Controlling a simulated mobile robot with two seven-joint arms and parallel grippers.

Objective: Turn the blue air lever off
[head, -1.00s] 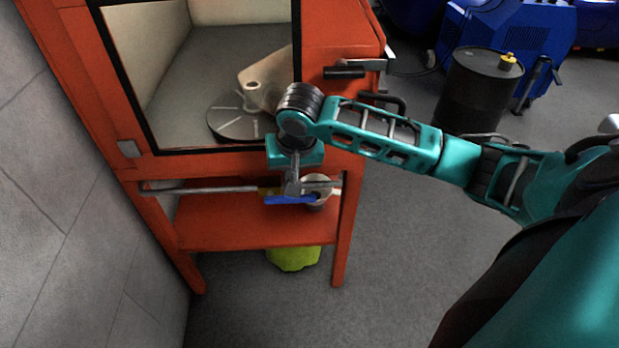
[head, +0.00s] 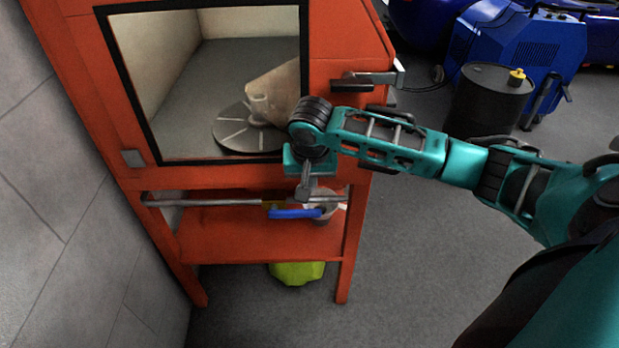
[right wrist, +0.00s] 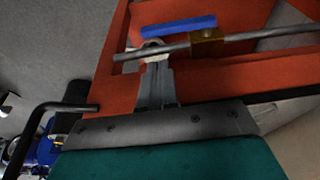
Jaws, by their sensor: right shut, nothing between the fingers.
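The blue air lever (head: 295,213) sits at a brass valve (head: 274,206) on the grey pipe under the orange cabinet. It lies roughly along the pipe. In the right wrist view the blue lever (right wrist: 178,27) shows beyond the pipe, with the brass valve (right wrist: 207,40) near its right end. My right gripper (head: 309,194) is shut and empty, pointing down beside the lever's right part. In the right wrist view its fingertips (right wrist: 154,64) overlap the pipe; I cannot tell whether they touch the pipe or lever. My left gripper is out of view.
The orange cabinet (head: 220,178) has a window and a black-gripped door handle (head: 350,84). The pipe (head: 205,202) runs above its lower shelf (head: 245,242). A yellow-green object (head: 297,272) lies beneath. A black drum (head: 490,100) stands right. Open floor lies right of the cabinet.

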